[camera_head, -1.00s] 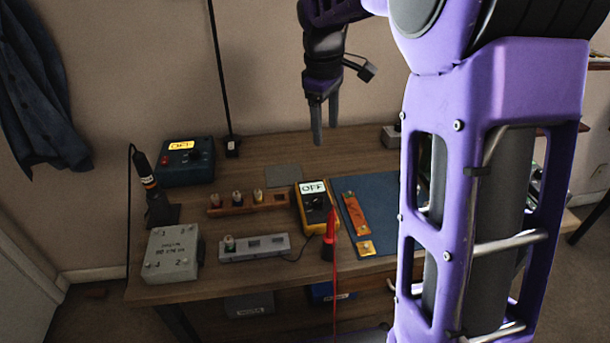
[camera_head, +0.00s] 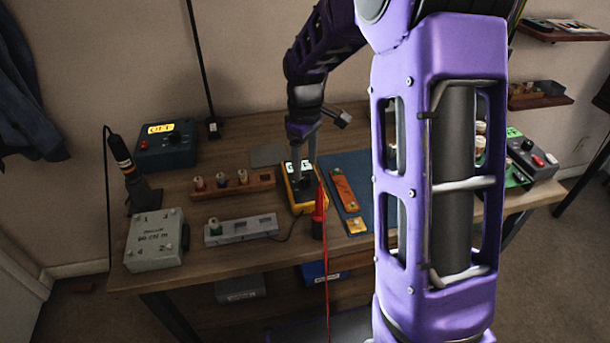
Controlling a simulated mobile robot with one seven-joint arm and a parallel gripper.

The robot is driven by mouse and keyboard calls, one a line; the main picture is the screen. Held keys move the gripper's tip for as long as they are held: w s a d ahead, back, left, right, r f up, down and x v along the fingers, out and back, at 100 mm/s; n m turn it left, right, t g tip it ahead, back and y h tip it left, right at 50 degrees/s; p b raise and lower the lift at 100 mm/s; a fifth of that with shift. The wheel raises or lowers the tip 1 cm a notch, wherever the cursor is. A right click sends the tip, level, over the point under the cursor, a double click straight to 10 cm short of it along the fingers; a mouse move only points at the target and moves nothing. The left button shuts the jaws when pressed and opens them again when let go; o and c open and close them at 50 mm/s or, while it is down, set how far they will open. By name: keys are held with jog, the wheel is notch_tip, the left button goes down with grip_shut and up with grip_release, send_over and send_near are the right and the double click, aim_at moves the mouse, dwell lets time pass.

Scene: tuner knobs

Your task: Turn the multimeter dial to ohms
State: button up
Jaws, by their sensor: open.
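The multimeter (camera_head: 302,206) is a yellow and black box lying on the wooden workbench (camera_head: 200,278). Its light display is partly covered by my gripper (camera_head: 304,178), so its reading cannot be made out. My gripper points down over the multimeter, with its fingers apart at the dial area. The dial is hidden behind the fingers; I cannot tell whether they touch it. A red probe (camera_head: 319,208) with a red lead stands in front of the multimeter's right side.
A blue mat with an orange strip (camera_head: 345,190) lies to the right. A wooden rack of small knobs (camera_head: 233,187), a grey strip (camera_head: 240,229), a grey box (camera_head: 154,240), a blue unit reading OFF (camera_head: 166,147) and a soldering iron (camera_head: 125,160) stand left.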

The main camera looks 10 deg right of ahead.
aim_at(305, 177)
jog(key=shift+f, duration=1.75)
grip_shut()
